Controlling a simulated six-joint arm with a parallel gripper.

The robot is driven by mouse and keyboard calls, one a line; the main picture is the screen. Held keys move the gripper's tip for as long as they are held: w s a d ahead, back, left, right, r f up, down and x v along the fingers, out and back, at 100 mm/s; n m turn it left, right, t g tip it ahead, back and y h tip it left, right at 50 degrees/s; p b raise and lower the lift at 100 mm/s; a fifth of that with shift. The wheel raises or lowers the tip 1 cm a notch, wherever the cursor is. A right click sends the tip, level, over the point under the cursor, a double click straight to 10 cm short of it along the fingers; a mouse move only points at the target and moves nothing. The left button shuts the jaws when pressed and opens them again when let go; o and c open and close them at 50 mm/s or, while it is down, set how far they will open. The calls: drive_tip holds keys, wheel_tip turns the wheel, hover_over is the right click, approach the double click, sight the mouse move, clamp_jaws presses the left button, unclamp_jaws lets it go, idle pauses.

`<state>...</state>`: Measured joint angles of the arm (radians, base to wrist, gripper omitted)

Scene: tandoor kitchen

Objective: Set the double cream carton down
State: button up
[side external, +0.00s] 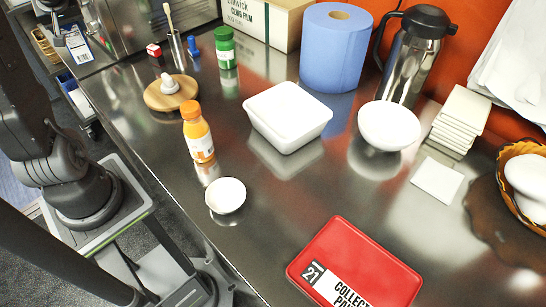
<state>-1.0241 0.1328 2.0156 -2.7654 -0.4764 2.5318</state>
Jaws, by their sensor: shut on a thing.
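A white and blue carton (78,46), which looks like the double cream carton, is small at the upper left, by the counter's left edge. My gripper (62,38) shows in part there, dark, against the carton's left side, and appears shut on it. The carton looks held up and slightly tilted. I cannot tell how high it is. The far finger is hidden.
The steel counter (150,130) holds an orange bottle (197,132), white tub (288,115), small bowl (226,195), wooden board (160,97), green bottle (225,48), blue roll (335,45), flask (412,55) and red case (355,265). Bare steel lies left of the orange bottle.

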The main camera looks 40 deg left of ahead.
drive_tip(key=w+d+m+t+h, duration=0.15)
drive_tip(key=w+d+m, duration=0.25)
drive_tip(key=w+d, duration=1.05)
drive_tip(key=w+d+m+t+h, duration=0.15)
drive_tip(key=w+d+m, duration=0.4)
drive_tip(key=d, duration=0.95)
drive_tip(key=s+d+m+t+h, duration=0.1)
drive_tip(key=s+d+m+h, duration=0.15)
drive_tip(key=d, duration=1.15)
drive_tip(key=s+d+m+t+h, duration=0.1)
drive_tip(key=d+m, duration=0.2)
drive_tip(key=d, duration=1.1)
drive_tip(key=s+d+f, duration=0.2)
drive_tip(key=d+f, duration=0.8)
drive_tip(key=d, duration=0.2)
drive_tip(key=shift+s+f, duration=0.2)
drive_tip(key=shift+f, duration=0.15)
